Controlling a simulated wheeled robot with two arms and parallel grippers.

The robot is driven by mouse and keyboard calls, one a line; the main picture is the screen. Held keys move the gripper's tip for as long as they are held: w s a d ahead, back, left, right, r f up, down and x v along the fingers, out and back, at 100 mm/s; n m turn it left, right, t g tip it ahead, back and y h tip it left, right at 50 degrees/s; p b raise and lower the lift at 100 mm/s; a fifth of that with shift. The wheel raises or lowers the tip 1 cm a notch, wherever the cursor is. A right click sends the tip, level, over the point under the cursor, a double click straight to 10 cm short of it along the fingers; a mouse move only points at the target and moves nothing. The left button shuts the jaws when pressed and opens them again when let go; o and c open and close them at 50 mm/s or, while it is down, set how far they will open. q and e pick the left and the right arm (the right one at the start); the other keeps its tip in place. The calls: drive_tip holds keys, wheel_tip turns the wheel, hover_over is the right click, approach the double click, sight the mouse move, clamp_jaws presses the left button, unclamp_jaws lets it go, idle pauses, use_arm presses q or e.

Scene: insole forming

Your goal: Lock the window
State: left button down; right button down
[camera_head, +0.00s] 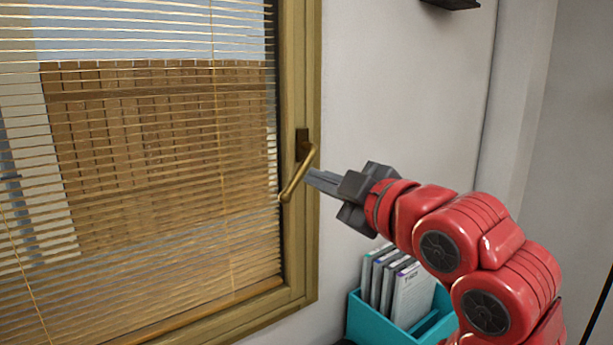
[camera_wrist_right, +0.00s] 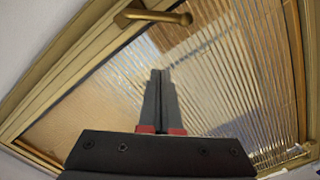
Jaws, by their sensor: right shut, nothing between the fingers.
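A window with a tan wooden frame (camera_head: 303,238) fills the left of the head view. Its brass handle (camera_head: 298,172) hangs from a dark mount on the right side of the frame, slanting down and to the left. My right gripper (camera_head: 308,178) is shut and empty, its fingertips beside the handle on its right; I cannot tell whether they touch it. In the right wrist view the shut fingers (camera_wrist_right: 160,75) point toward the blinds, and the handle (camera_wrist_right: 152,16) lies beyond them at the top, apart from them in the picture. My left gripper is not in view.
Slatted blinds (camera_head: 150,150) cover the window pane. A teal file holder (camera_head: 378,328) with several folders stands below my right arm. A dark object (camera_head: 452,3) is on the wall at the top.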

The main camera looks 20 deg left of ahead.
sight(299, 177)
drive_tip(key=w+a+f+p, duration=0.1)
drive_tip(key=w+a, duration=0.1)
drive_tip(key=w, duration=0.1)
drive_tip(key=w+a+p, duration=0.2)
drive_tip(key=w, duration=0.1)
drive_tip(key=w+a+f+p, duration=0.1)
drive_tip(key=w+a+p, duration=0.1)
drive_tip(key=w, duration=0.1)
drive_tip(key=shift+f, duration=0.4)
drive_tip(key=shift+a, duration=0.1)
